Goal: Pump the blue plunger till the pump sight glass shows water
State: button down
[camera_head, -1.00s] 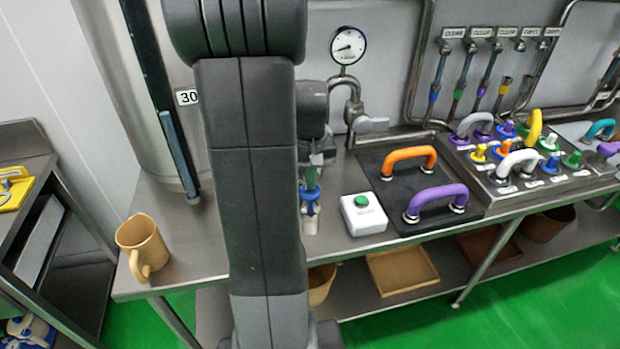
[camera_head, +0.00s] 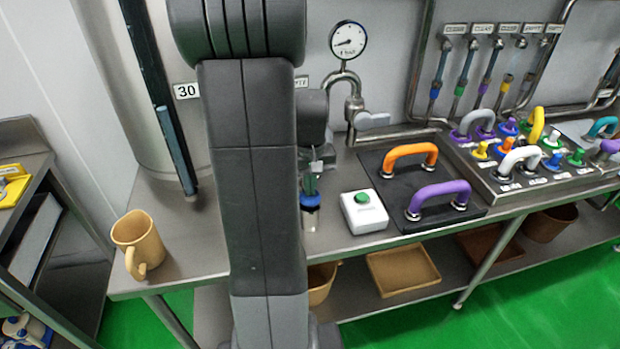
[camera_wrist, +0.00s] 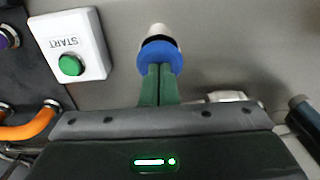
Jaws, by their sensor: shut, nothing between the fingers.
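The blue plunger (camera_head: 310,201) tops a small upright pump at the bench's front edge, just right of my arm. It shows as a round blue cap in the wrist view (camera_wrist: 160,57), with a dark ring and a pale body beyond it. My gripper (camera_head: 311,183) points down over the plunger. Its green fingers (camera_wrist: 159,72) are shut together, tips at the blue cap and seemingly touching it, with nothing between them. The pale pump body (camera_head: 309,222) below the cap is small; I cannot tell whether its sight glass shows water.
A white box with a green START button (camera_head: 363,212) stands close right of the pump. Beyond it a black mat (camera_head: 400,200) carries orange and purple handles. A tan mug (camera_head: 138,243) stands at the left bench end. A pressure gauge (camera_head: 348,40) and pipe stand behind.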

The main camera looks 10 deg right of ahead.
notch_tip(320, 180, up, 14)
jog(key=p, duration=0.1)
jog(key=shift+p, duration=0.3)
dwell(0.6)
notch_tip(320, 180, up, 3)
jog(key=m+b, duration=0.2)
jog(key=m, duration=0.7)
jog(key=m+b, duration=0.2)
jog(key=m, duration=0.7)
jog(key=shift+s+d+r, duration=0.1)
jog(key=shift+r, duration=0.1)
jog(key=shift+f, duration=0.1)
notch_tip(320, 180, down, 14)
jog(key=shift+r, duration=0.15)
